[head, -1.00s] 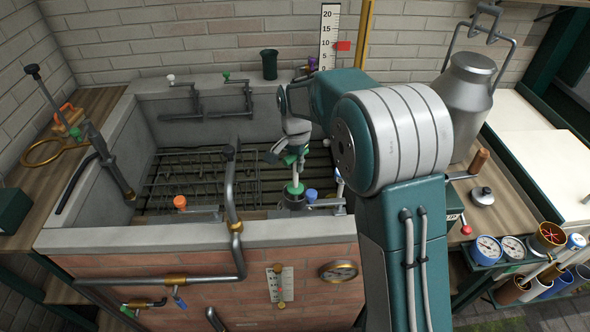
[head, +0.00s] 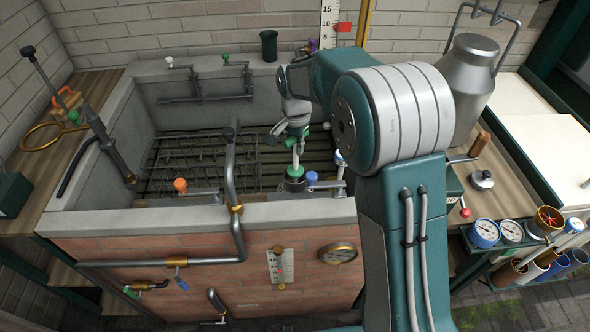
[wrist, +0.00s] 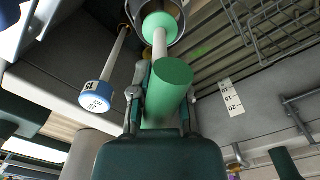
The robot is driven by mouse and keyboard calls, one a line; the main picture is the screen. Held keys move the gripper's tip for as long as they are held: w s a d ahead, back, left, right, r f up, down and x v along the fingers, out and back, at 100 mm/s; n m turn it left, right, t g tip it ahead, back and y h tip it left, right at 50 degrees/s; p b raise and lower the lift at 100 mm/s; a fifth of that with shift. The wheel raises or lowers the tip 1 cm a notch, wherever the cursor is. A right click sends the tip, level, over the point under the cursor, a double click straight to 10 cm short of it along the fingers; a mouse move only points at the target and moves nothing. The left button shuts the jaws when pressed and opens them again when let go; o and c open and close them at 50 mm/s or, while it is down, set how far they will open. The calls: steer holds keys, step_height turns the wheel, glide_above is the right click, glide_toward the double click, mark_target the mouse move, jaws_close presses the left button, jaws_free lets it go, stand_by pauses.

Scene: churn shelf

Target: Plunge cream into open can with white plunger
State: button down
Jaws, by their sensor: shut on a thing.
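The plunger has a green handle (wrist: 168,88) and a white rod (wrist: 160,44), which runs down to a green disc (wrist: 158,27). My gripper (wrist: 160,98) is shut on the handle. The disc sits at the round mouth of a metal can (wrist: 187,14). How far anything reaches inside is hidden. In the head view, my gripper (head: 290,136) stands above the can (head: 294,184) in the trough, with the rod (head: 295,158) near upright between them. Cream cannot be made out.
A white rod with a blue labelled cap (wrist: 98,94) stands close beside my gripper. Pipes and valves, one with an orange knob (head: 180,184), line the trough's front wall (head: 170,218). A wire rack (head: 195,165) lies left of the can. A large metal churn (head: 468,80) stands at right.

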mark_target(296, 158)
steer(key=shift+f, duration=2.15)
steer(key=shift+r, duration=0.1)
steer(key=shift+r, duration=3.1)
steer(key=shift+f, duration=3.2)
steer(key=shift+r, duration=3.2)
